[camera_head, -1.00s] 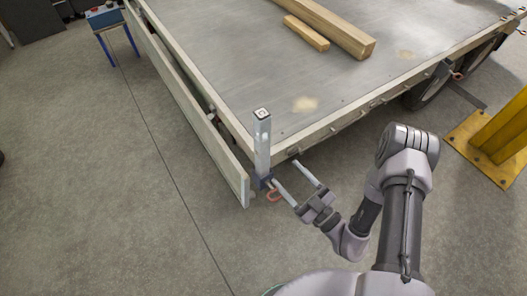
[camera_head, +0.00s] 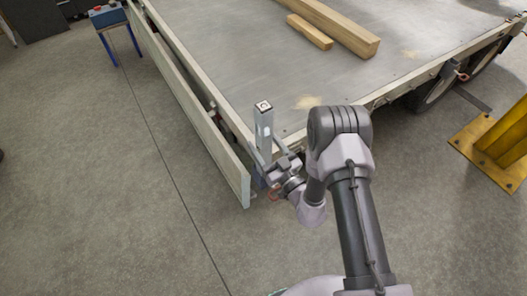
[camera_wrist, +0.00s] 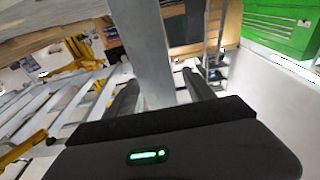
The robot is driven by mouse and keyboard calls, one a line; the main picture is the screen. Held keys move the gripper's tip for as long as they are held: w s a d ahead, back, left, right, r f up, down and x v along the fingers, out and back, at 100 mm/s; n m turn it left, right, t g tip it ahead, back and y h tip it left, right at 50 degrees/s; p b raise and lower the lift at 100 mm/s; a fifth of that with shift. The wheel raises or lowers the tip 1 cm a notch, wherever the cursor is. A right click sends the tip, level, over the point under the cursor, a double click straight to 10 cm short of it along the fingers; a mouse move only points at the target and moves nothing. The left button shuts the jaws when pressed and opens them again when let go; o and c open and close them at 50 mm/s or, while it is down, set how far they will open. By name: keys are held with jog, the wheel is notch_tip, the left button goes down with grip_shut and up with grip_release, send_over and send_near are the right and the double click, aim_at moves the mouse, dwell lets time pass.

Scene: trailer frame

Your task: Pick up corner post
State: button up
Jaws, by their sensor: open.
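The corner post (camera_head: 263,125) is a grey upright square metal post at the near corner of the trailer bed. It also shows in the wrist view (camera_wrist: 145,45), running down between the two fingers. My gripper (camera_head: 268,152) is at the post's middle height, with a finger to either side of it. In the wrist view my gripper (camera_wrist: 158,80) is open, with gaps seen beside the post. Whether either finger touches it I cannot tell. The post's foot is partly hidden by the gripper and arm.
The trailer bed (camera_head: 240,65) lies beyond the post, with wooden beams (camera_head: 335,30) on it. A lowered side board (camera_head: 185,105) hangs along its left side. A yellow post base (camera_head: 495,145) stands at right.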

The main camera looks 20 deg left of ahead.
aim_at(264, 105)
jog(key=shift+w+a, duration=0.1)
grip_shut()
jog(key=shift+r, duration=0.1)
dwell(0.3)
notch_tip(264, 105, up, 18)
jog(key=p, duration=0.9)
jog(key=shift+w, duration=0.1)
